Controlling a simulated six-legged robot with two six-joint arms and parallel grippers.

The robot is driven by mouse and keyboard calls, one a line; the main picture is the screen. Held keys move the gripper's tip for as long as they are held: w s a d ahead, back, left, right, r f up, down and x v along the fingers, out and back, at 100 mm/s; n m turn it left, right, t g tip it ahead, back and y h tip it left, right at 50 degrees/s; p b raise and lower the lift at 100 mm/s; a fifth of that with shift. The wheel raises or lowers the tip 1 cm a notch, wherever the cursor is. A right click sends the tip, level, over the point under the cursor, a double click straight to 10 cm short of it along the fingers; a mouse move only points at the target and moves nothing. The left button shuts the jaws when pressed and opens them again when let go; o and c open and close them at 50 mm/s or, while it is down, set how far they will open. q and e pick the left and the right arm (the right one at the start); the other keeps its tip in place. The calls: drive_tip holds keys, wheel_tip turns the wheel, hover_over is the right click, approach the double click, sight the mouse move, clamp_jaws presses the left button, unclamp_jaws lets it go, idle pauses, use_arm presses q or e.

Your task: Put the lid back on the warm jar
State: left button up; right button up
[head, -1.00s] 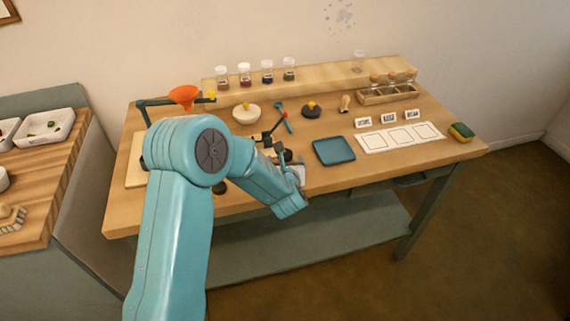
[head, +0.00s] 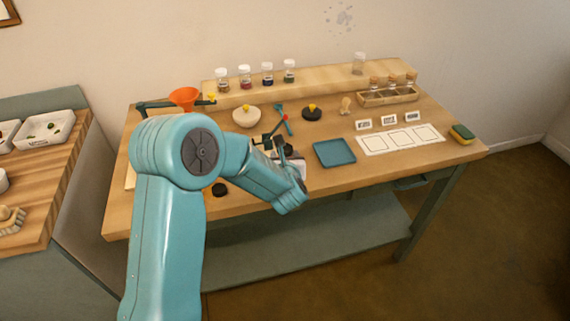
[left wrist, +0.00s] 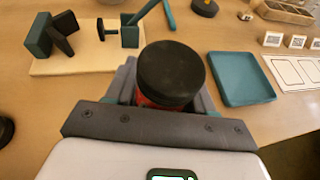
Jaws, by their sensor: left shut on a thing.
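My left gripper (left wrist: 168,98) is low over the front of the table, with its fingers on either side of a red jar (left wrist: 150,101). The gripper looks shut on this jar. A round black lid (left wrist: 170,72) sits over the red part; whether it is fully seated I cannot tell. In the head view the black top (head: 289,151) shows just beyond my gripper, and the arm hides the rest. My right gripper is not in view.
A teal tray (head: 334,152) lies right of the gripper, with white cards (head: 400,139) beyond. A pale board (left wrist: 90,62) with dark fixtures is behind to the left. Bowl (head: 246,117), dark lidded pot (head: 312,113) and several jars on the shelf (head: 330,78) stand farther back.

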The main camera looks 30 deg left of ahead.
use_arm(q)
wheel_tip(320, 180, up, 17)
drive_tip(key=p, duration=0.1)
drive_tip(key=shift+r, duration=0.2)
drive_tip(key=o, duration=0.6)
clamp_jaws()
